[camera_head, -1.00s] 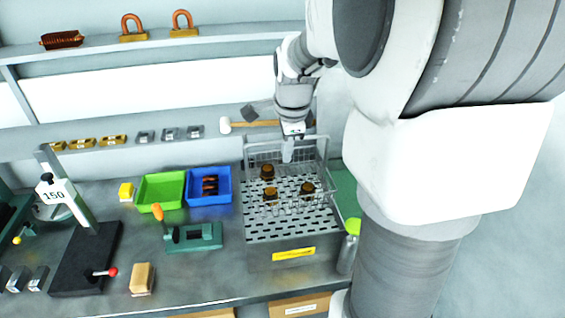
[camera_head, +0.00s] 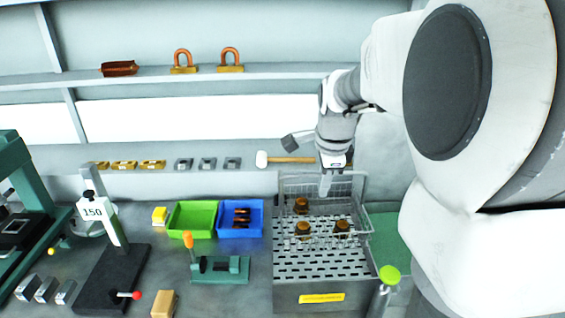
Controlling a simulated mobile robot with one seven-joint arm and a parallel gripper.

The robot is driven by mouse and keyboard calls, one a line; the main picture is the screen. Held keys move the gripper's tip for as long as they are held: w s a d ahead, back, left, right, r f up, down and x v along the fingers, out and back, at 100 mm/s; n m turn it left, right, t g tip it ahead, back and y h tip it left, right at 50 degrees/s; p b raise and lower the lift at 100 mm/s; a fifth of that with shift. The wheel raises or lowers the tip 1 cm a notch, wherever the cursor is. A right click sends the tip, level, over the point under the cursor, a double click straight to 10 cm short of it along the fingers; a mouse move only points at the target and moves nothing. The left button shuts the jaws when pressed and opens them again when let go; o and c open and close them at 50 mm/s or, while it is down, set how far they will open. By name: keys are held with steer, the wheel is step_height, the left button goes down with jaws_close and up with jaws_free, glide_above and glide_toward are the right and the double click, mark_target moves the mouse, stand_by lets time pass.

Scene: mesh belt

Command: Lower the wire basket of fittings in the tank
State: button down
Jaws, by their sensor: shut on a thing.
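The wire basket (camera_head: 350,184) is a pale grey mesh with three brown fittings (camera_head: 303,230) in view inside it. My gripper (camera_head: 326,190) reaches down from above and is shut on the basket near its back side; the fingertips are small and the exact grip point is hard to make out. The tank (camera_head: 285,295) is a grey metal box with a slotted plate (camera_head: 320,265) and a yellow label on its front. The basket is over the back part of the slotted plate. I cannot tell whether its bottom touches the plate.
A green bin (camera_head: 192,218) and a blue bin (camera_head: 252,218) stand left of the tank. A green clamp (camera_head: 220,270) sits in front of them. A mallet (camera_head: 290,160) lies behind the basket. A bottle with a lime-green top (camera_head: 389,274) is close to the tank's right.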

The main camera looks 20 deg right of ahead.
steer(key=shift+f+b, duration=0.3)
steer(key=shift+f, duration=0.3)
steer(key=shift+d, duration=0.1)
steer(key=s+d, duration=0.3)
steer(key=d, duration=0.8)
steer(key=s+d, duration=0.3)
steer(key=d, duration=0.7)
steer(key=shift+s+d+p, duration=0.3)
steer(key=shift+d+p, duration=0.05)
steer(key=shift+p, duration=0.1)
steer(key=shift+a+r, duration=0.1)
steer(key=shift+r, duration=0.05)
stand_by(0.5)
stand_by(0.4)
